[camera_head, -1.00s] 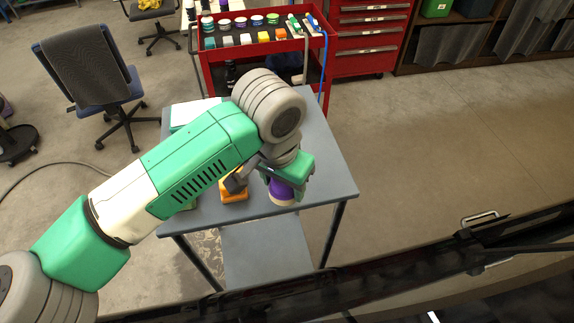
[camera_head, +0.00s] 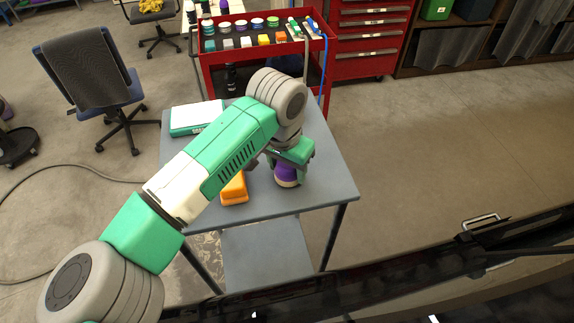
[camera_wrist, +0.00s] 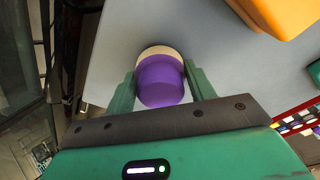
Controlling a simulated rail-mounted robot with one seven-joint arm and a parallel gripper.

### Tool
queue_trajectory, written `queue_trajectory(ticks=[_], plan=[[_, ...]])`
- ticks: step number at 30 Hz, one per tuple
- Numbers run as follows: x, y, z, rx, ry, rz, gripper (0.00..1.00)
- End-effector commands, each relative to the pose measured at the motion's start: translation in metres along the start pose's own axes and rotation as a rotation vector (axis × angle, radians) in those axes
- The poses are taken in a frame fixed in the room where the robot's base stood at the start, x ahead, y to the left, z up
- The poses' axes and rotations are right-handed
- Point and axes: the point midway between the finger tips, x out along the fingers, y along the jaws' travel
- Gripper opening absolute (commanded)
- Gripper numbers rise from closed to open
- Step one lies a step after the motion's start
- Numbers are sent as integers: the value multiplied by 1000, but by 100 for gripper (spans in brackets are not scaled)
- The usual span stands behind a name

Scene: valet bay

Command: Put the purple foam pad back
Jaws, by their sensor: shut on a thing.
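The purple foam pad (camera_head: 286,173) is a round purple piece with a pale layer at its end. It is at the right part of the grey table (camera_head: 325,180). My gripper (camera_head: 288,165) is shut on it, partly covering it in the head view. In the wrist view the pad (camera_wrist: 160,82) sits between the two green fingers of my gripper (camera_wrist: 161,88). The pad is close to the tabletop; I cannot tell whether it touches it.
An orange block (camera_head: 234,189) lies left of the pad. A white-topped green box (camera_head: 196,117) sits at the table's back left. A red cart (camera_head: 262,47) with several coloured pads and bottles stands behind. A chair (camera_head: 90,80) stands left.

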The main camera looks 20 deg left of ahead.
Motion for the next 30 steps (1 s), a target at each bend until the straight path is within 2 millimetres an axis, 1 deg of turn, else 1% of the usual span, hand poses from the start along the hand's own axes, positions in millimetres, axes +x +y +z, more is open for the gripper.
queue_trajectory(ticks=[2, 3, 5, 6, 14, 17, 20, 24, 27, 30], plan=[[3, 0, 1, 0, -1, -1, 29], [4, 0, 1, 0, -1, 0, 56], [3, 0, 1, 0, -1, 0, 68], [3, 0, 1, 0, -1, 0, 75], [2, 0, 0, 0, 0, 0, 76], [-7, 0, 0, 0, 2, -1, 76], [-29, -1, -1, 1, 3, -3, 76], [-66, -1, -1, 0, 2, -4, 76], [-89, 0, -1, 1, 2, -3, 76], [-106, 0, 0, 0, 1, -2, 76]])
